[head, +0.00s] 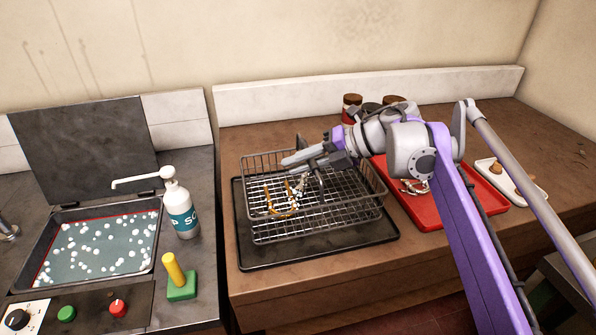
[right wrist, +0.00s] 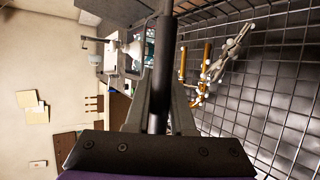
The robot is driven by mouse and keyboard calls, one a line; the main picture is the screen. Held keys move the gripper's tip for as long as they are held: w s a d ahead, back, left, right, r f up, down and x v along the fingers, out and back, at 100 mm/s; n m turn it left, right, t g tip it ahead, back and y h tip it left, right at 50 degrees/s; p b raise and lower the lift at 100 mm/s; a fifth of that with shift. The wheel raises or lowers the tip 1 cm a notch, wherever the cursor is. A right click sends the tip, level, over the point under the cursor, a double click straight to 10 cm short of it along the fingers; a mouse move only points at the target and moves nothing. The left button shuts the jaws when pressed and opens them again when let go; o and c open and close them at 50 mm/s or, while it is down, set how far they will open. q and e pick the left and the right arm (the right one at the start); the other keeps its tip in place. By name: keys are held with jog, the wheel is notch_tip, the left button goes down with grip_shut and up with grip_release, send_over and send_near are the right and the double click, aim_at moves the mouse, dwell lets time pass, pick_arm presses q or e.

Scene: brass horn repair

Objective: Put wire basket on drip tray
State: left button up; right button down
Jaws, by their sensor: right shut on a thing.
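The wire basket (head: 318,236) is over the black drip tray (head: 388,238) on the brown bench, within most of its outline. I cannot tell whether its base touches the tray. Brass pieces (head: 268,203) with white foam bits lie inside; they also show in the right wrist view (right wrist: 206,62). My right gripper (head: 300,160) reaches in from the right over the basket's back part. It is shut on the basket's dark bar-like handle (right wrist: 160,75), with the basket mesh (right wrist: 270,90) beside it. My left gripper is out of view.
A red tray (head: 432,215) and a white tray (head: 520,195) lie to the right; jars (head: 352,104) stand behind. At left are a foamy cleaning bath (head: 100,246) with raised lid (head: 85,150), a soap bottle (head: 181,208) and a yellow-handled green brush (head: 182,290).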

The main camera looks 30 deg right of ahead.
jog(key=shift+f, duration=0.8)
jog(key=c, duration=0.8)
grip_release()
jog(key=shift+o, duration=0.2)
jog(key=p+v, duration=0.1)
jog(key=v, duration=1.1)
